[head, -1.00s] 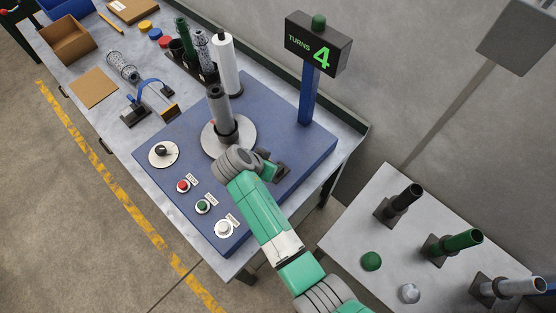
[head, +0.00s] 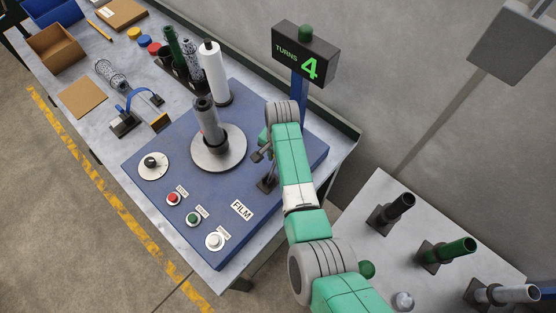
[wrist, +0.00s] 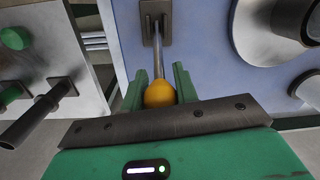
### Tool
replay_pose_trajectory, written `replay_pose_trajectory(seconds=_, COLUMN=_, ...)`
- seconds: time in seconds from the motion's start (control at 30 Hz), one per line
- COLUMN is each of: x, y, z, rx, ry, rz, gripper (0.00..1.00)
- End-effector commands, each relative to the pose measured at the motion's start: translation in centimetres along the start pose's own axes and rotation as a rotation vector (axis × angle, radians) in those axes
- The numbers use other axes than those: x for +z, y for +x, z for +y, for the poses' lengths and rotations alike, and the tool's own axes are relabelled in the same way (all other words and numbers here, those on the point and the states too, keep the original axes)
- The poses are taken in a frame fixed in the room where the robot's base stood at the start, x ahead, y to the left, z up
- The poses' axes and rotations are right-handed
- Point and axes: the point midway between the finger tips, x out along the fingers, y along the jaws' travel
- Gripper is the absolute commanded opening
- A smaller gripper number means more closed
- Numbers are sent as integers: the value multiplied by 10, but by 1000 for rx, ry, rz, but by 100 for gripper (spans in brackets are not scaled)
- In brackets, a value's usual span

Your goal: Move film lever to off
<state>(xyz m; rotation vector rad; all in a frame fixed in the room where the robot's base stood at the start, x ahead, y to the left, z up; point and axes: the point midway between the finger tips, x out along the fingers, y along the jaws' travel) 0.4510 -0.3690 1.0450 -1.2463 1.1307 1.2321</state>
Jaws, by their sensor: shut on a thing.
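The film lever (wrist: 160,94) has a metal rod with an orange knob. It rises from a dark slotted base plate on the blue panel. In the wrist view, the knob sits between the two green fingers of my gripper (wrist: 158,82), which is shut on it. In the head view, my gripper (head: 262,152) is over the right part of the panel, and the lever's dark base (head: 267,182) shows below it. My arm hides the knob there. A white FILM label (head: 242,210) lies on the panel in front of the base.
A round turntable (head: 235,158) with a grey upright core stands left of my gripper. The TURNS display (head: 306,58) on a blue post reads 4. Red (head: 174,198), green (head: 193,218) and white (head: 214,240) buttons line the panel's front. A side table (head: 420,215) holds several tubes on mounts.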

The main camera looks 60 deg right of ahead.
Motion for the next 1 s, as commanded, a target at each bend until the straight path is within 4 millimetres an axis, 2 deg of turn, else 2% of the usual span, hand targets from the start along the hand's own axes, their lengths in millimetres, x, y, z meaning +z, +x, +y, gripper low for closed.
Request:
replay_pose_trajectory(seconds=0.33, x=-11, y=9, z=2, rx=1, ry=-1, rz=3, gripper=0)
replay_pose_trajectory(seconds=0.93, x=-12, y=11, z=3, rx=2, ry=-2, rz=1, gripper=0)
replay_pose_trajectory(seconds=0.97, x=-12, y=11, z=3, rx=2, ry=-2, rz=1, gripper=31)
replay_pose_trajectory(seconds=1.0, x=-12, y=11, z=3, rx=2, ry=-2, rz=1, gripper=39)
